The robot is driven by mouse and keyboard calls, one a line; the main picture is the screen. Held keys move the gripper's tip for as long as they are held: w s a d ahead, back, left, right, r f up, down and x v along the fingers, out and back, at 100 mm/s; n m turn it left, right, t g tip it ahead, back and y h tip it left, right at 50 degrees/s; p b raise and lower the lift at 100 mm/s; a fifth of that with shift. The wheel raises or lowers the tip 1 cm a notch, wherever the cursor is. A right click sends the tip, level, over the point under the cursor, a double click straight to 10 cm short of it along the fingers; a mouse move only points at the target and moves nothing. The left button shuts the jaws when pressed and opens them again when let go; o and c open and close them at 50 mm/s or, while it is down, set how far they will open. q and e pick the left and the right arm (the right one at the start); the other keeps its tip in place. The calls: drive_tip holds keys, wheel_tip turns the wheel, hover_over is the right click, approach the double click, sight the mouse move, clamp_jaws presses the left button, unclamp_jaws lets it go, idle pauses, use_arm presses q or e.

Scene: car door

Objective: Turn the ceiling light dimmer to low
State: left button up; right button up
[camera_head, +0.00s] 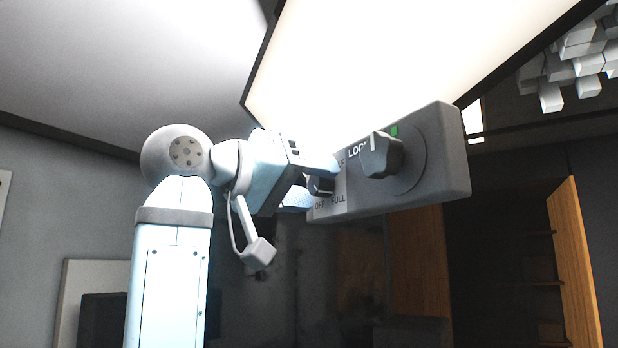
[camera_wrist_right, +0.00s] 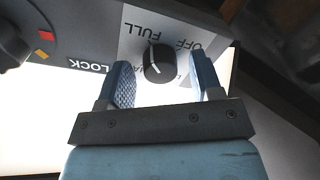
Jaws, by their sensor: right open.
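The dimmer knob (camera_head: 322,185) is small and black, on a pale label plate at the left end of a grey control box (camera_head: 452,150). In the right wrist view, the dimmer knob (camera_wrist_right: 160,66) has a white mark that appears to point toward FULL. OFF is beside FULL; the other lettering is partly hidden. My right gripper (camera_head: 312,184) is open with its fingers on either side of the knob. The right wrist view shows the gripper (camera_wrist_right: 159,66) with gaps between knob and fingers. My left gripper is not in view.
A larger LOCK knob (camera_head: 381,157) sits to the right on the same box, with a green mark above it. A bright ceiling light panel (camera_head: 400,60) lies just above the box. White blocks (camera_head: 575,60) hang at the upper right. A wooden panel (camera_head: 573,260) stands at right.

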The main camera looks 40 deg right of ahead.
drive_tip(key=c, duration=0.9)
drive_tip(key=shift+c, duration=0.2)
